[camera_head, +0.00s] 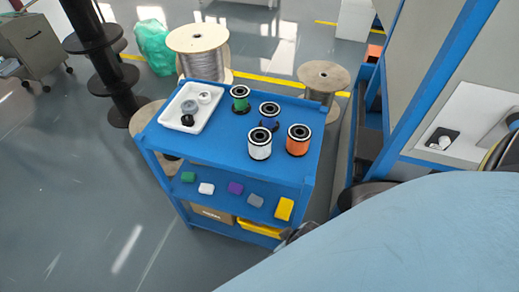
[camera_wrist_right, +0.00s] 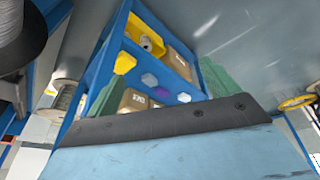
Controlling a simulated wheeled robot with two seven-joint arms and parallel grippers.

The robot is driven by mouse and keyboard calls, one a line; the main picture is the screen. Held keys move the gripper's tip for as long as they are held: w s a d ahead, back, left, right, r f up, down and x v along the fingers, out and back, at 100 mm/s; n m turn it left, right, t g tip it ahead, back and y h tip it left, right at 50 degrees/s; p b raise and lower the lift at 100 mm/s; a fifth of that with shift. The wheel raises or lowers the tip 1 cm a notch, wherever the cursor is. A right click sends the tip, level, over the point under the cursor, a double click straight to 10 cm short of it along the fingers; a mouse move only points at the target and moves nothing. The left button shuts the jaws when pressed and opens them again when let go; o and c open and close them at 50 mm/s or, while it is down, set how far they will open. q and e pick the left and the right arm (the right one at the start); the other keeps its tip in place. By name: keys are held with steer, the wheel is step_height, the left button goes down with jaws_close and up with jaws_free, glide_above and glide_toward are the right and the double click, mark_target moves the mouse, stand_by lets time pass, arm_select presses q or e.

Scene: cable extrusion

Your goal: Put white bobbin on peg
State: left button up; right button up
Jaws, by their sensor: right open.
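The white bobbin (camera_head: 260,144), with a black top rim, stands upright on the front of the blue cart's top (camera_head: 213,146). No gripper touches it. I cannot clearly make out a peg; a white recess (camera_head: 461,112) in the machine at right holds a small black-and-white part (camera_head: 439,139). A pale blue part of my own arm covers the head view's lower right. My left gripper is out of view.
Green (camera_head: 240,99), blue (camera_head: 269,114) and orange (camera_head: 298,140) bobbins stand near the white one. A white tray (camera_head: 207,117) with small parts lies at the cart's left. Coloured blocks sit on the shelf below. Large spools (camera_head: 201,56) stand behind; the blue machine frame (camera_head: 439,85) bounds the right.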

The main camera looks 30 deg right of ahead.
steer(key=w+d+r+m+t+b, duration=0.15)
steer(key=w+r, duration=0.25)
steer(key=r, duration=0.7)
steer(key=m+t+h+b, duration=0.1)
steer(key=t+b, duration=0.1)
steer(key=t, duration=0.8)
glide_toward(266, 147)
steer(key=w, duration=0.1)
steer(key=shift+g, duration=0.25)
steer(key=x, duration=0.6)
steer(key=shift+r+b, duration=0.1)
steer(key=shift+b, duration=0.3)
steer(key=shift+w+f, duration=0.2)
steer(key=shift+w, duration=0.35)
steer(key=shift+r+b+x, duration=0.15)
steer(key=shift+b+x, duration=0.1)
steer(key=shift+x, duration=1.1)
steer(key=shift+r+b+x, duration=0.1)
steer(key=shift+b+x, duration=0.15)
steer(key=shift+x, duration=1.05)
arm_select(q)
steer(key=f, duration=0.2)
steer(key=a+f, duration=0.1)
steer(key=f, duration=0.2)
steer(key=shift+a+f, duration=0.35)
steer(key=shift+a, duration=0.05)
arm_select(e)
steer(key=shift+w, duration=0.1)
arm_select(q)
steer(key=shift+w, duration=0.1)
